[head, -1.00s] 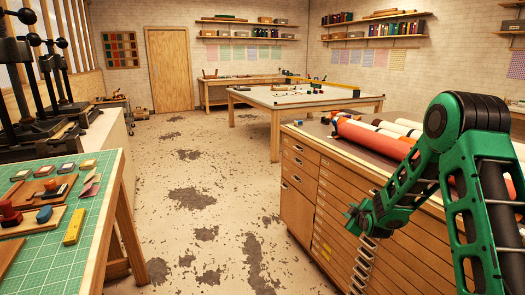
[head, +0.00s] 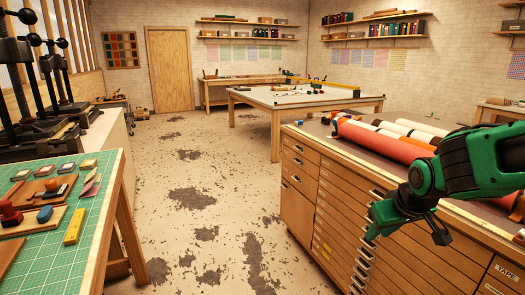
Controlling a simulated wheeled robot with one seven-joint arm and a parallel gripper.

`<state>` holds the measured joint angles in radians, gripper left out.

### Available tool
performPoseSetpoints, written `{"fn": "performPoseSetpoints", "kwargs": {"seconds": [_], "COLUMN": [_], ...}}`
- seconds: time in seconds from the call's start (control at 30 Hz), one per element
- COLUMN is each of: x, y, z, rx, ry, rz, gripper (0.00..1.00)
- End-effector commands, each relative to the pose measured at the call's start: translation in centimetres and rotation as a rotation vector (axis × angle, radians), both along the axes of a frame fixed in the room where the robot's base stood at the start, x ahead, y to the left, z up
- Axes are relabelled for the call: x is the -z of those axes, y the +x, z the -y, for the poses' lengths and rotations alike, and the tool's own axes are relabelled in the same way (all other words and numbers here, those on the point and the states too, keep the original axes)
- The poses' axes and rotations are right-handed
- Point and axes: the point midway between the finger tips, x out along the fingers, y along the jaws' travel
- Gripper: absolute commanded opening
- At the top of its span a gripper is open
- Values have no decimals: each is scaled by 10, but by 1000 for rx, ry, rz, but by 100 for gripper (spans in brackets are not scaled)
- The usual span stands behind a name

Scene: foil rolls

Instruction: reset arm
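My gripper (head: 406,238) is in front of the drawer cabinet, pointing down and to the left. Its two fingers are spread apart, with nothing seen between them. My green arm reaches in from the right edge, above the right part of the cabinet. A red foil roll (head: 384,141) lies on the cabinet top, behind the gripper. Pale rolls (head: 424,129) lie behind the red one. The right part of the rolls is hidden by my arm.
The wooden drawer cabinet (head: 318,203) with metal handles is close by the gripper. A green cutting mat (head: 98,205) with stamps and blocks covers the left table. Black presses (head: 40,95) stand behind it. The floor (head: 205,200) between is clear. A large table (head: 300,97) stands farther back.

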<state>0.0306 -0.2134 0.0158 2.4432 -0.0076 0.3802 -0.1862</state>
Motion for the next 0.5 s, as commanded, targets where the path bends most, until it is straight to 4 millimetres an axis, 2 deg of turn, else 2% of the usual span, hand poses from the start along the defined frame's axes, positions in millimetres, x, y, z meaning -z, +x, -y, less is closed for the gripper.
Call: {"fn": "performPoseSetpoints", "kwargs": {"seconds": [0.1, 0.3, 0.37, 0.5], "x": [-6, -10, -6, 1], "y": [-38, -93, -107, -150], "z": [-2, -4, 20, 62], "rx": [63, 163, 238, 393], "ry": [35, 84, 85, 100], "rz": [-47, -126, -170, -272], "gripper": [26, 26, 26, 26]}}
